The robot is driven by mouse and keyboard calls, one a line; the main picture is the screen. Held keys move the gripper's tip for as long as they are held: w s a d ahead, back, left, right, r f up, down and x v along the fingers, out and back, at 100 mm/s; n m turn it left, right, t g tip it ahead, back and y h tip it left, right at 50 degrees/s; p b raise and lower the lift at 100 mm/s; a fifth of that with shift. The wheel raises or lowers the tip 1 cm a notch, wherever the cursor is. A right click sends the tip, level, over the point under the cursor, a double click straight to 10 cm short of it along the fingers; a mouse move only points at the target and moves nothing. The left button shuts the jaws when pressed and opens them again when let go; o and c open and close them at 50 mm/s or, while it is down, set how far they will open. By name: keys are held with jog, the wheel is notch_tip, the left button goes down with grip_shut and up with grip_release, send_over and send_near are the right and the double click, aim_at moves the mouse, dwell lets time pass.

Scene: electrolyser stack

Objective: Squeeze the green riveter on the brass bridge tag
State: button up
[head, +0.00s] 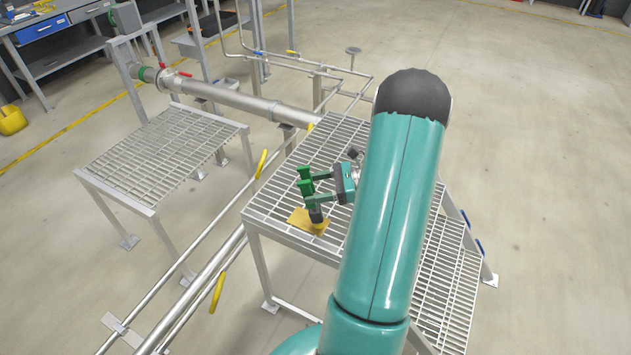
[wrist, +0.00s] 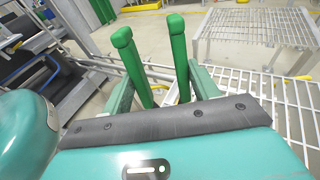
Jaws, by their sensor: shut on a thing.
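The green riveter (head: 305,187) is between the fingers of my gripper (head: 316,188), which is shut on it. In the wrist view its two green handles (wrist: 178,60) stand up between my gripper's fingers (wrist: 155,90), with a gap between the handles. Its dark nose end (head: 315,213) points down onto the brass bridge tag (head: 303,222) in the head view and appears to meet it; exact contact is too small to tell. The tag is a flat yellow plate on the grating platform's near left corner. The tag cannot be made out in the wrist view.
The grating platform (head: 270,208) has a lower grated step at right. A second grated stand (head: 160,150) is at left. Pipes with yellow handles (head: 217,292) run between the two. A large pipe (head: 225,97) lies behind. The floor at right is clear.

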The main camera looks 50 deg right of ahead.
jog(key=shift+f, duration=0.3)
dwell(0.4)
jog(key=shift+o, duration=0.7)
jog(key=c, duration=1.1)
jog(key=shift+f, duration=0.1)
jog(key=o, duration=0.9)
